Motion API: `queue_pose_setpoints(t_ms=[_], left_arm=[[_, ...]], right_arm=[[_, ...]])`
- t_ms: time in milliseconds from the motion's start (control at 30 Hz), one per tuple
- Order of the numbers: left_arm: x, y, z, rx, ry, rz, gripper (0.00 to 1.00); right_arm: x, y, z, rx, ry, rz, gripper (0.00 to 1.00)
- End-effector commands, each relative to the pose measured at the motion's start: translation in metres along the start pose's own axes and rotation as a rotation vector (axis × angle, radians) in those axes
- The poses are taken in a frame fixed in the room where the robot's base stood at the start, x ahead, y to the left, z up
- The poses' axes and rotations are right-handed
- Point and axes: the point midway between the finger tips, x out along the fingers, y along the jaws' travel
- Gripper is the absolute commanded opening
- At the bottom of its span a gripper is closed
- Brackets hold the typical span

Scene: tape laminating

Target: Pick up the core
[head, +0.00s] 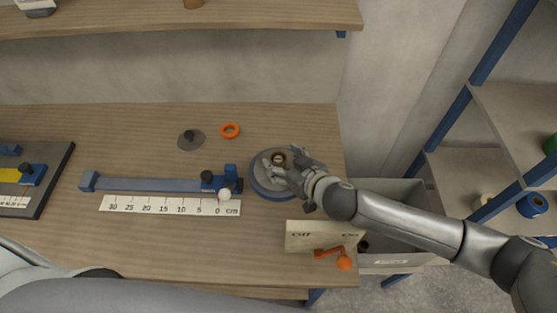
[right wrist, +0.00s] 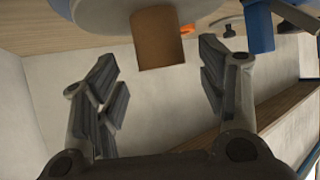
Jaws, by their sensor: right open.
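The core is a short brown cardboard tube (head: 278,157) standing on a round grey-and-blue turntable (head: 257,185) at the right of the bench. In the right wrist view the core (right wrist: 157,38) shows large against the pale disc (right wrist: 98,12), with a gap to the finger on each side. My right gripper (head: 286,166) is over the turntable, its fingers open and spread on either side of the core. It holds nothing. In the right wrist view the open fingers (right wrist: 160,70) frame the core's end. My left gripper is out of view.
An orange ring (head: 230,131) and a grey disc with a knob (head: 190,139) lie behind. A blue slide (head: 150,185) with a ruler (head: 170,206) lies left.

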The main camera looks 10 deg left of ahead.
Motion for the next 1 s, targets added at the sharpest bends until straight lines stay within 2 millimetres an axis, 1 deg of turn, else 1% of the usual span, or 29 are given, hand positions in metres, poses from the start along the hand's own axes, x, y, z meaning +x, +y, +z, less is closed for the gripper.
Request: queue_pose_setpoints(t_ms=[33,67,233,367,567,600,667,800,900,1000], left_arm=[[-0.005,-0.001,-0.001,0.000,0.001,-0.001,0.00],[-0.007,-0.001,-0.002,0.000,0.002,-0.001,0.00],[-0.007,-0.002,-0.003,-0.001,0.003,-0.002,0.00],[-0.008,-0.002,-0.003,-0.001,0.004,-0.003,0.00],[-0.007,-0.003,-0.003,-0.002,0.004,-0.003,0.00],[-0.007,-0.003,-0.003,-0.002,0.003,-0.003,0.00],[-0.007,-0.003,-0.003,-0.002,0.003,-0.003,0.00],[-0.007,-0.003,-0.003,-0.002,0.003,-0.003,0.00],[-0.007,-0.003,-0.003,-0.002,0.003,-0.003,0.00],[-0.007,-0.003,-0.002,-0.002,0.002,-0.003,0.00]], right_arm=[[0.005,-0.002,-0.003,-0.002,-0.001,0.000,0.65],[0.009,-0.003,-0.003,-0.002,0.000,0.000,0.65],[0.024,-0.002,-0.001,-0.001,-0.001,0.000,0.65],[0.029,-0.002,0.000,0.001,-0.001,0.001,0.65],[0.029,-0.002,0.000,0.001,0.000,0.000,0.65],[0.029,-0.002,0.000,0.000,-0.001,0.000,0.64],[0.029,-0.002,0.000,0.000,0.000,0.001,0.56],[0.029,-0.001,0.000,0.000,-0.001,0.001,0.38],[0.029,-0.001,0.000,0.000,-0.001,0.001,0.27],[0.029,-0.001,0.000,0.000,0.000,0.001,0.27]])
